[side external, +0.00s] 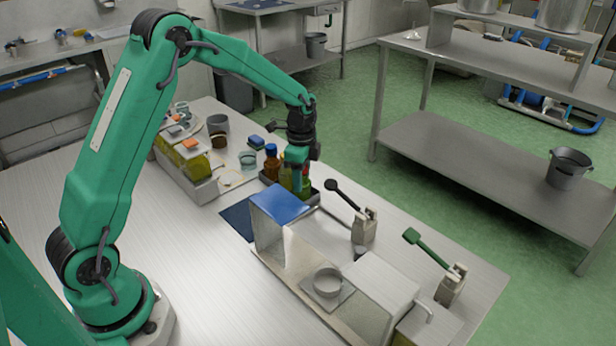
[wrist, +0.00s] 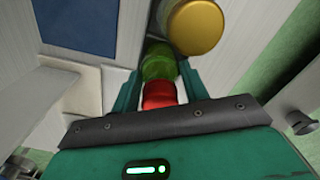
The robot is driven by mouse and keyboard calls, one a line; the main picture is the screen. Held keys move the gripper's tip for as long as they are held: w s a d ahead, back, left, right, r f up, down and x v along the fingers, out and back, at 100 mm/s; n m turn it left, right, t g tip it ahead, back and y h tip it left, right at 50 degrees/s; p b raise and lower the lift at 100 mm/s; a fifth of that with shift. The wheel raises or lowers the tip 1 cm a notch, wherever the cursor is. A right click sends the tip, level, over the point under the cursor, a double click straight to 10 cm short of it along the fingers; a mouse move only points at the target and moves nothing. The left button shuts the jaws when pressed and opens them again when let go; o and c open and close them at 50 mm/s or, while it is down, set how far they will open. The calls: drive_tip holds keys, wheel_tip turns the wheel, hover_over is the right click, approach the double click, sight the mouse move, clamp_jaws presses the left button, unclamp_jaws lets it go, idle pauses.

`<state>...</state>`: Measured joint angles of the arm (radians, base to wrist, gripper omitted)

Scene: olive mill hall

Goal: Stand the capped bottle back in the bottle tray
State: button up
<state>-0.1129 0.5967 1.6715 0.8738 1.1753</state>
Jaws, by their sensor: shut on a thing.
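My gripper (side external: 298,165) points down over the dark bottle tray (side external: 316,194) in the side view. In the wrist view it is shut on a bottle with a red cap (wrist: 160,94), which sits between the fingers. In the side view a green bottle (side external: 306,184) shows below the gripper, with a bit of red at its top. Whether its base touches the tray is hidden. A brown bottle with a blue cap (side external: 271,164) and a yellow-green bottle (side external: 286,178) stand close to the left.
A blue-topped box (side external: 282,204) stands right in front of the tray. A black-handled tool (side external: 345,197) in a holder is to the right. A glass cup (side external: 248,160) and yellow containers (side external: 194,161) are to the left. The bench's near left part is clear.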

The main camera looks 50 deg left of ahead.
drive_tip(key=o, duration=1.1)
drive_tip(key=shift+r, duration=4)
